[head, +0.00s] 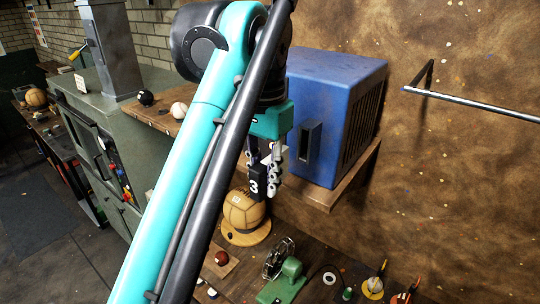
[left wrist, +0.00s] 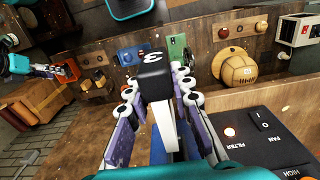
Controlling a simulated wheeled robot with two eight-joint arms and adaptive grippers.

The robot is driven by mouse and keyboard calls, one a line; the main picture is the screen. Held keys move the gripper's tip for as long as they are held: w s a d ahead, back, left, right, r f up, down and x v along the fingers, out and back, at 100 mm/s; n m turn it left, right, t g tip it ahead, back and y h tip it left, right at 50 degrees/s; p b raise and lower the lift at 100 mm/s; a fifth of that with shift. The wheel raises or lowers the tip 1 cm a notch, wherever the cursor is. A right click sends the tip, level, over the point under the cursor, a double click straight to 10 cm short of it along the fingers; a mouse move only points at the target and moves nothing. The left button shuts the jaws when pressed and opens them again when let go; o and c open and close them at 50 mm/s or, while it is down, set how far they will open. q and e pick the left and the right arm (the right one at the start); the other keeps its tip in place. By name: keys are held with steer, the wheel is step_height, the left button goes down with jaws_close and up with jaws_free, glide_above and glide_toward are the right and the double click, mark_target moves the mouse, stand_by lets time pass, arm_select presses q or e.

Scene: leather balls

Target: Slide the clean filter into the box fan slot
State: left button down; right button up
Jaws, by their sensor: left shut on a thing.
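A blue box (head: 325,115) with a dark grille on its right side and a dark handle on its front sits on a wooden wall shelf; it appears to be the box fan. My left gripper (head: 265,185) hangs just left of the box, fingers downward. A black panel (left wrist: 262,130) labelled FILTER, FAN and HIGH lies close to the fingers. I cannot make out the filter or the slot. My right gripper (left wrist: 55,70) is small, its opening unclear.
A wooden shelf (head: 322,197) supports the box. Below, a brown leather ball (head: 243,212) rests on a stand, with a green machine (head: 283,280) nearby on the bench. A metal rod (head: 470,105) sticks out from the wall at right. A grey-green cabinet (head: 110,120) stands left.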

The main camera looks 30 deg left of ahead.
arm_select(q)
steer(key=shift+w+d, duration=0.2)
steer(key=shift+w, duration=2.55)
steer(key=shift+p, duration=0.4)
steer(key=shift+w+d+p, duration=0.2)
steer(key=shift+w+p, duration=1.2)
steer(key=shift+w, duration=1.55)
steer(key=c, duration=1.3)
jaws_free()
steer(key=shift+w, duration=0.1)
steer(key=shift+o, duration=0.2)
step_height(320, 180, up, 8)
steer(key=f, duration=0.1)
glide_above(299, 150)
steer(key=s, duration=0.2)
steer(key=shift+s+d+r, duration=0.1)
steer(key=shift+d+r, duration=0.15)
steer(key=shift+d, duration=0.2)
